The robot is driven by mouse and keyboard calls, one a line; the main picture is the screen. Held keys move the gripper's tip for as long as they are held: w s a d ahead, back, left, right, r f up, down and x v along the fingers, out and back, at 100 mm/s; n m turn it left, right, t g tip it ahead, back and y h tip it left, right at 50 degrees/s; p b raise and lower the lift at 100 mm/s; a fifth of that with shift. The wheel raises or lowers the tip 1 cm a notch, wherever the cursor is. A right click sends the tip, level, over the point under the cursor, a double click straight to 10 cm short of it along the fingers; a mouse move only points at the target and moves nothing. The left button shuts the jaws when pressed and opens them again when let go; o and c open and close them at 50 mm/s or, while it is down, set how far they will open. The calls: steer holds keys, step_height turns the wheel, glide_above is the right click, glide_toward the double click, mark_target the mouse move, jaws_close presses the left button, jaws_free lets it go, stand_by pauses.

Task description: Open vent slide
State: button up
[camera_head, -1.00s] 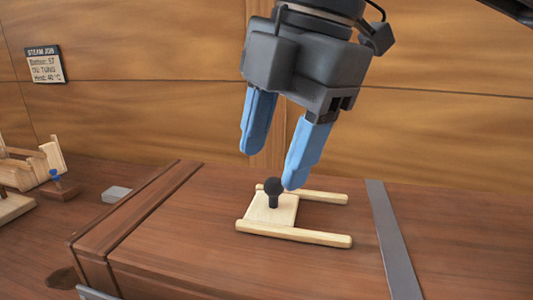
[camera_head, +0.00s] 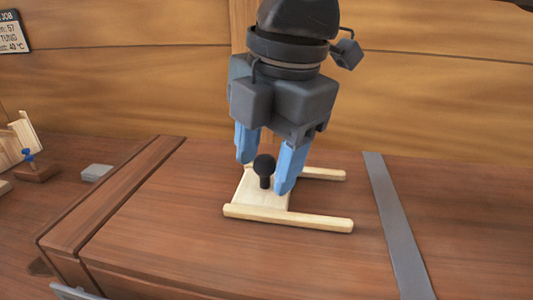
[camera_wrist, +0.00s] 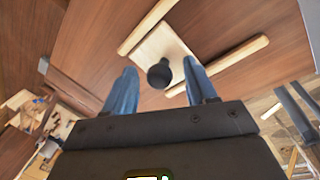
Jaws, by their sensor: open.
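The vent slide is a pale wooden plate (camera_head: 249,193) with a black round knob (camera_head: 264,166) on a short stem. It sits between two pale wooden rails (camera_head: 290,218) on a brown wooden box top, at the left end of the rails. My gripper (camera_head: 265,173) is open, pointing down, with its blue fingers on either side of the knob in the head view. In the wrist view the knob (camera_wrist: 160,75) shows between and just beyond the two fingertips, nearer the right one. I cannot tell whether a finger touches it.
A grey metal strap (camera_head: 395,220) crosses the box top to the right of the rails. A small grey block (camera_head: 97,172) and a wooden piece with a blue knob (camera_head: 30,162) lie to the left. A wood-panelled wall stands behind.

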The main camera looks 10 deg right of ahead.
steer(key=shift+c, duration=0.4)
jaws_close()
